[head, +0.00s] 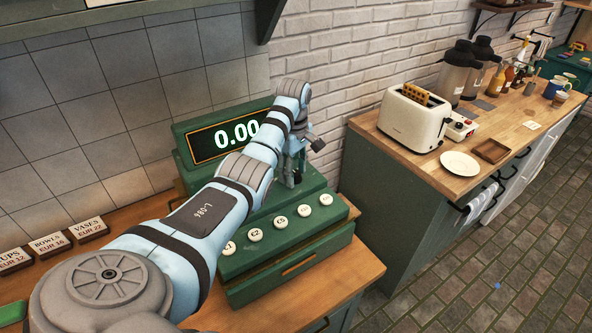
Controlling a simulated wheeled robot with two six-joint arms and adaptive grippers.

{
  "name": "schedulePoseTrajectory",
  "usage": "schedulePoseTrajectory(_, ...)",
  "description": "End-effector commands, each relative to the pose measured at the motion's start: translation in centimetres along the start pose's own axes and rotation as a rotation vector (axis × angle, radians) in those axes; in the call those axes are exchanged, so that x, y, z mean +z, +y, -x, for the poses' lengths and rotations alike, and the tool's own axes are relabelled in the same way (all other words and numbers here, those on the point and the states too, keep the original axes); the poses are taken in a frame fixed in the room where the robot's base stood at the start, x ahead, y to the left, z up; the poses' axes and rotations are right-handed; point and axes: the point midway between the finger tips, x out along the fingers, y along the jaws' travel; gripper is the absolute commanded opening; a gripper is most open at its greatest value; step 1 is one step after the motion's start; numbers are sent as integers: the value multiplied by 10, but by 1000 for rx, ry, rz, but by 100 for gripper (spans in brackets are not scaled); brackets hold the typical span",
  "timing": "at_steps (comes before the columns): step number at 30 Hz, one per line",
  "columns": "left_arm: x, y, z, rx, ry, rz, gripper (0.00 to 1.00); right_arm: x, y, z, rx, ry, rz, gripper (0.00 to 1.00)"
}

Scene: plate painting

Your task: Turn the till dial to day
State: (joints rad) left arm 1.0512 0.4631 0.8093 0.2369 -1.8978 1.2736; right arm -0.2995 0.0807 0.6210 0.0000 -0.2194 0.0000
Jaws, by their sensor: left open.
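The green till (330,231) stands on the wooden counter, with a display (236,134) reading 0.00 and a row of round cream keys. My left arm reaches across the till from the lower left. My left gripper (293,180) is open and points down over the right part of the till's upper deck, behind the keys. I cannot make out the dial; the gripper and arm cover that part of the till. Whether the fingers touch anything there I cannot tell. My right gripper is not in view.
Price signs for cups, bowls and vases (50,243) stand at the left of the counter. A floor gap separates the counters.

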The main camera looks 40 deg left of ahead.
Motion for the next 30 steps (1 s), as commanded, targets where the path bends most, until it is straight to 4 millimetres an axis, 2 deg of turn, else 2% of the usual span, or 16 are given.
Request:
schedulePoseTrajectory(3,0,0,0,0,0,-1,43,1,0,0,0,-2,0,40)
schedulePoseTrajectory(11,1,0,0,0,0,-1,1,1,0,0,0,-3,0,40)
schedulePoseTrajectory(22,1,1,1,0,0,-44,0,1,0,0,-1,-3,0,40)
schedulePoseTrajectory(30,0,1,1,1,1,-200,0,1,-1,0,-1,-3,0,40)
